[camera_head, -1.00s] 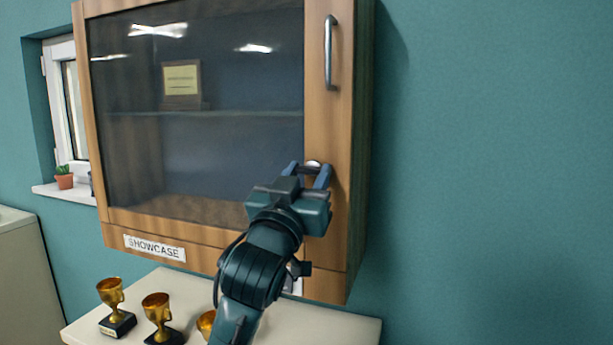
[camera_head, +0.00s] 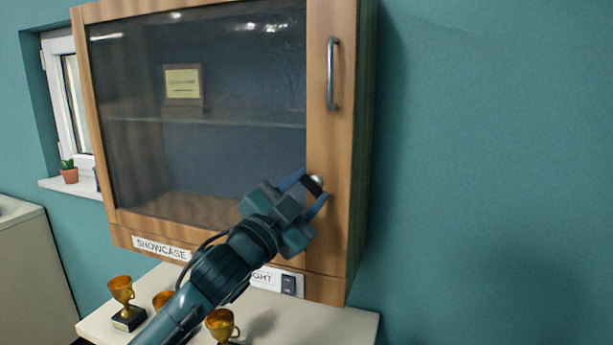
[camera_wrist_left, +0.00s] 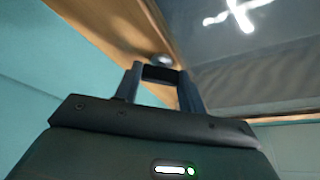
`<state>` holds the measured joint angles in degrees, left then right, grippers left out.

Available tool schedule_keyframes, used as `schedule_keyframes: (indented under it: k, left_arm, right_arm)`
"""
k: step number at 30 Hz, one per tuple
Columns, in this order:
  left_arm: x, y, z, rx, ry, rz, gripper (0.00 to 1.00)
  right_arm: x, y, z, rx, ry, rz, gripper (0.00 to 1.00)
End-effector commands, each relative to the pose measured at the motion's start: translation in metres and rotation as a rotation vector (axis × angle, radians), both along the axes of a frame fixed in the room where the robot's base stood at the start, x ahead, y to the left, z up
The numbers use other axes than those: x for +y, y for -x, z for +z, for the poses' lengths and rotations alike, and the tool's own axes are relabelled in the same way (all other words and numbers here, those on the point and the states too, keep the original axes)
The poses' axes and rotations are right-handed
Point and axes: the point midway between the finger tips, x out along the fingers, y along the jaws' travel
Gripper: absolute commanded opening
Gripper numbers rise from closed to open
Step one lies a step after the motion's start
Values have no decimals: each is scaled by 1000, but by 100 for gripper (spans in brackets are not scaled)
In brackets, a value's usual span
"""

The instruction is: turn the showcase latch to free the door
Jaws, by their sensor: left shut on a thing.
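The showcase (camera_head: 330,235) is a wooden wall cabinet, and its glass door (camera_head: 215,150) stands closed. The latch (camera_head: 316,180) sits on the right door frame, below the handle (camera_head: 332,75), with a round silver hub and a dark bar. My left gripper (camera_head: 313,187) is shut on the latch's bar, its blue fingers on either side and tilted diagonally. In the left wrist view the dark latch bar (camera_wrist_left: 160,73) lies between the fingers, with the silver hub just beyond. The fingers hide part of the bar. My right gripper is out of view.
Below the showcase, several gold trophies (camera_head: 122,290) stand on a pale tabletop (camera_head: 340,325). A light switch (camera_head: 289,284) is on the cabinet's lower edge. A plaque (camera_head: 184,85) stands inside on a glass shelf. The wall to the right is bare.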

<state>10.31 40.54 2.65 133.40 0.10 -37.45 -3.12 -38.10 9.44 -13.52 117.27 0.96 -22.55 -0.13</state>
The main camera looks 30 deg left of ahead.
Motion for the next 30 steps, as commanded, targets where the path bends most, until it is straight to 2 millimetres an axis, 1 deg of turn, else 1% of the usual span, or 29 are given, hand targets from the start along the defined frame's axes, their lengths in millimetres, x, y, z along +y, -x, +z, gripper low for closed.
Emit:
schedule_keyframes:
  k: [1, 4, 9, 18, 24, 30]
  left_arm:
    - [1, 0, 5, 12, -50, 1, 17]
    - [1, 0, 6, 35, -142, 1, 17]
    - [2, 0, 6, 73, -299, 0, 17]
    - [2, 0, 5, 132, -561, 1, 17]
    - [2, 0, 5, 163, -694, 2, 17]
    - [3, 0, 6, 183, -781, 2, 17]
  right_arm:
    - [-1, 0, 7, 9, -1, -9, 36]
    - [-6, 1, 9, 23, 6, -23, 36]
    - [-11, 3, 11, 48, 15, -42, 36]
    - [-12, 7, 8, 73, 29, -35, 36]
    - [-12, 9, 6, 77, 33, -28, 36]
    - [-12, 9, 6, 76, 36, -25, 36]
